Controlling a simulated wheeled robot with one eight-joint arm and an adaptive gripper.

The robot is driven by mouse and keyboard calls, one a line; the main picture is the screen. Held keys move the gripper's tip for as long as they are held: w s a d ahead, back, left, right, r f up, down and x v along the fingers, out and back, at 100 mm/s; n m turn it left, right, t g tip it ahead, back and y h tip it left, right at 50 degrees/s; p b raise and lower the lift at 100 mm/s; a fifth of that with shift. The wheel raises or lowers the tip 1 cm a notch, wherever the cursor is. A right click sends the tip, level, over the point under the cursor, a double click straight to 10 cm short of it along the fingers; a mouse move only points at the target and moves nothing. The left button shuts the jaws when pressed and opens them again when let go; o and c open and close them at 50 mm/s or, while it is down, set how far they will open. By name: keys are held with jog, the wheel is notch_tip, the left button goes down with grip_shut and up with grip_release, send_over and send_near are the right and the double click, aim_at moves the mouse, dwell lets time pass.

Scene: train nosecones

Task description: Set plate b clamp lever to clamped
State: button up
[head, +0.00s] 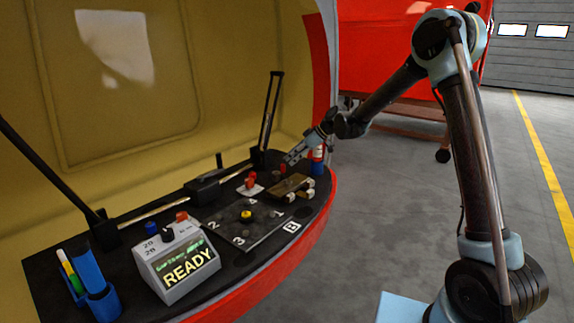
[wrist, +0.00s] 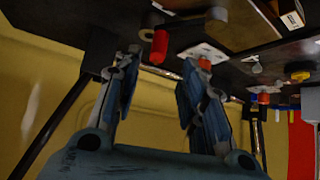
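My gripper (head: 292,158) is over the right rear of the black table. In the wrist view my gripper (wrist: 168,70) is open, fingers spread and empty. A red lever grip (wrist: 159,47) appears between and beyond the fingertips, apparently not touched; in the head view a red grip (head: 283,168) shows just below my gripper. A second red-handled part (head: 250,181) stands on a white base to its left. The dark plate (head: 247,232) has a yellow knob (head: 246,215) and a white "B" tag (head: 292,226). I cannot tell the clamp lever's setting or which plate it belongs to.
A brown block assembly (head: 290,185) sits beside the gripper. A "READY" box (head: 177,262) and a blue holder (head: 93,285) stand at the left. A black upright arm (head: 272,110) rises behind. Open floor lies to the right.

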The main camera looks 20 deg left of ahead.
jog(key=shift+v, duration=1.8)
